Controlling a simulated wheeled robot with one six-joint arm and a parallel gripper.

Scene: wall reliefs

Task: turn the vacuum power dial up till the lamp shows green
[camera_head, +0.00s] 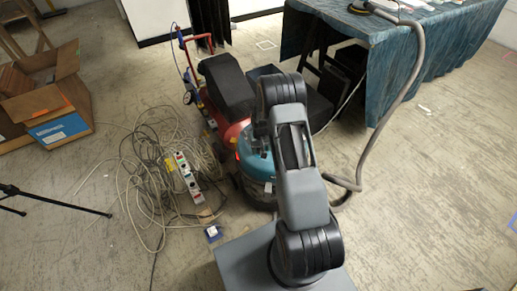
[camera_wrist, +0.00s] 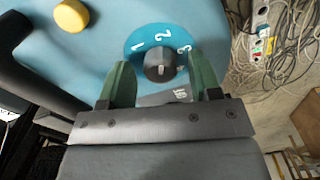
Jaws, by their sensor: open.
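The vacuum (camera_head: 258,166) is a teal drum on the floor in the head view, partly hidden behind my arm. In the wrist view its light blue top (camera_wrist: 200,18) fills the upper part. The power dial (camera_wrist: 159,66) is a dark round knob on a teal disc marked 1, 2 and 3. A pale mark shows on the knob's lower right. My gripper (camera_wrist: 159,60) is open, with one green finger on each side of the knob and a visible gap to each. A yellow round part (camera_wrist: 71,16) sits on the top at upper left. I cannot make out a green lamp.
Tangled cables (camera_head: 150,170) and a power strip (camera_head: 187,172) lie left of the vacuum. A red machine (camera_head: 228,128) with a black block stands behind it. A grey hose (camera_head: 400,95) runs down from the draped table (camera_head: 440,75). A cardboard box (camera_head: 45,95) stands left.

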